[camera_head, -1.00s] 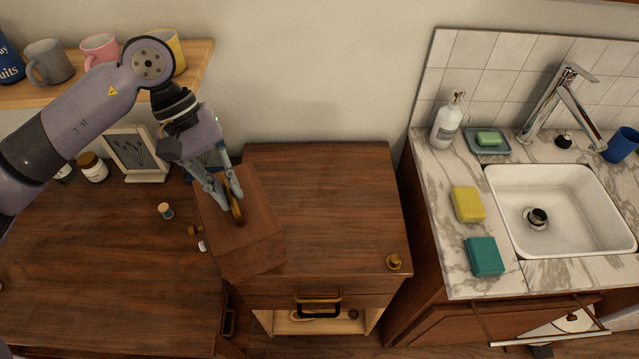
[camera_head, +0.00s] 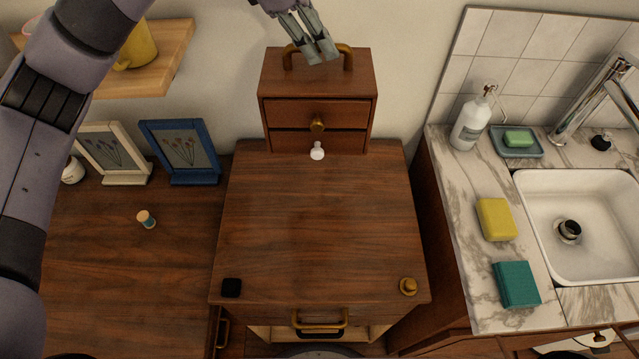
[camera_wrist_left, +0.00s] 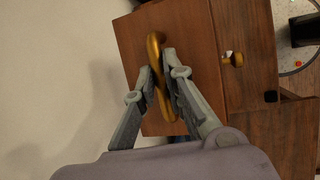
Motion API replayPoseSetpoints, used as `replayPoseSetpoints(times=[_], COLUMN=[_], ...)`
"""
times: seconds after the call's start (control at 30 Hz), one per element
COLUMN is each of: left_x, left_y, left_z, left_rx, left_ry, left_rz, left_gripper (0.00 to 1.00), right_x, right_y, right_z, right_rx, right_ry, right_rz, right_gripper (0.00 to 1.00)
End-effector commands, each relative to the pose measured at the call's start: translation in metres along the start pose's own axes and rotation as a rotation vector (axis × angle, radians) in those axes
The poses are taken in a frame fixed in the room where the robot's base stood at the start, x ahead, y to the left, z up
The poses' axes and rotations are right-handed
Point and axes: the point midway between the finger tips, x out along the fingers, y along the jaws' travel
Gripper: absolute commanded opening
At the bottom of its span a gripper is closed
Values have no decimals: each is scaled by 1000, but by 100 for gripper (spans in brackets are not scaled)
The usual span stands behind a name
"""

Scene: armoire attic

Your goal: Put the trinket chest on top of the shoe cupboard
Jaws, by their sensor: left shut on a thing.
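The trinket chest (camera_head: 350,85) is a brown wooden box with two drawers, a brass knob and a brass handle (camera_head: 348,60) on top. My left gripper (camera_head: 318,55) is shut on that handle; the grip also shows in the left wrist view (camera_wrist_left: 160,80). The chest is upright at the back of the wooden shoe cupboard (camera_head: 320,220), near the wall. I cannot tell whether its base touches the cupboard top. A small white piece (camera_head: 317,151) shows just at the chest's lower front. My right gripper is not in view.
A brass piece (camera_head: 409,287) and a black piece (camera_head: 231,288) sit at the cupboard's front corners; its middle is clear. Picture frames (camera_head: 180,152) stand on the left tabletop under a shelf (camera_head: 170,50). A sink counter (camera_head: 450,220) is at right.

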Motion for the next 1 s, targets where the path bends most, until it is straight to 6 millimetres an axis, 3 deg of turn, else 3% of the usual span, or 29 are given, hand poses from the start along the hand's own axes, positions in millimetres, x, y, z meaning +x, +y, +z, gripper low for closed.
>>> replayPoseSetpoints(times=[0.17, 0.7, 1.0], left_x=[17, 126, 146], left_y=[-4, -27, -31], left_z=[-5, -50, -58], left_rx=[-18, -16, -15], left_ry=[4, 2, 2], left_rz=[4, 6, 7], left_gripper=[0, 0, 0], right_x=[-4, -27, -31], right_y=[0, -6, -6], right_z=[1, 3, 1], right_rx=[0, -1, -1], right_ry=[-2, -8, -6], right_rz=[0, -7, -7], right_gripper=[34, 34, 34])
